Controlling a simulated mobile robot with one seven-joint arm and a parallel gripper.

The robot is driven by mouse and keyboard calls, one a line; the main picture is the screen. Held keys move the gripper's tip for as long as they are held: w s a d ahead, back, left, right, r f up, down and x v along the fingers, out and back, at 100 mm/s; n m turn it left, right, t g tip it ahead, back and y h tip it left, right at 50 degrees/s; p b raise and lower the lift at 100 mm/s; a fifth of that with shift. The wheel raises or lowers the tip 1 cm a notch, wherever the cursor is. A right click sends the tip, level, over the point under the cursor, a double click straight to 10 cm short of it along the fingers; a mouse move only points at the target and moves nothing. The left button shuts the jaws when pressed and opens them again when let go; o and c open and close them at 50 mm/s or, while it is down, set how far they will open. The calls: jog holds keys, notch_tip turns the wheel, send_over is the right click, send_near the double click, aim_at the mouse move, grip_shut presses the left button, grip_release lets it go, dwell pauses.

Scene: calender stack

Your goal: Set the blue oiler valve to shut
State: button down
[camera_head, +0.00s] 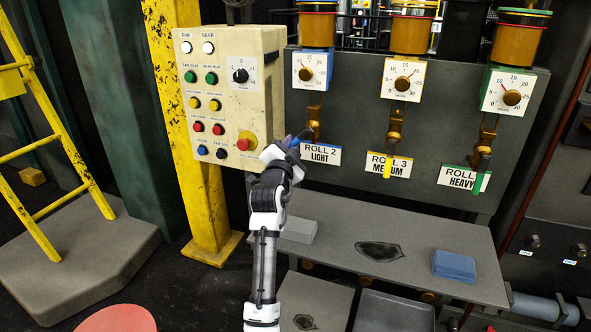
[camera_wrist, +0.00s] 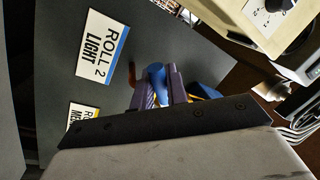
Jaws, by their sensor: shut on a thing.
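The blue oiler has a blue-edged dial (camera_head: 313,69) above the ROLL 2 LIGHT label (camera_head: 320,154). Its brass valve body (camera_head: 313,125) hangs below the dial. The fingers and wrist hide part of the handle.
The yellow handle (camera_head: 388,167) and green handle (camera_head: 481,176) of the other oilers hang straight down. A control box (camera_head: 240,110) with buttons stands close at the left.

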jog(key=a+m+b, duration=0.1)
jog(key=m+b, duration=0.1)
jog(key=shift+w+b, duration=0.1)
jog(key=shift+b, duration=0.25)
jog(key=m+b, duration=0.1)
jog(key=r+m+h+b, duration=0.1)
jog(key=m+b, duration=0.1)
jog(key=shift+w+a+r, duration=0.1)
jog(key=shift+a+r, duration=0.15)
jog(key=shift+r, duration=0.05)
jog(key=r+m+b, duration=0.1)
jog(key=m, duration=0.1)
jog(key=m+h+b, duration=0.1)
jog(key=shift+w+a+r+m+h+b, duration=0.1)
jog(key=shift+a+r+m+h+b, duration=0.05)
jog(key=shift+r+m+h+b, duration=0.2)
jog(key=shift+r+m+b, duration=0.4)
jog(key=shift+r+m, duration=0.15)
jog(key=shift+m, duration=0.4)
jog(key=shift+r, duration=0.1)
jog(key=c, duration=1.4)
grip_release()
jog(key=shift+c, duration=0.2)
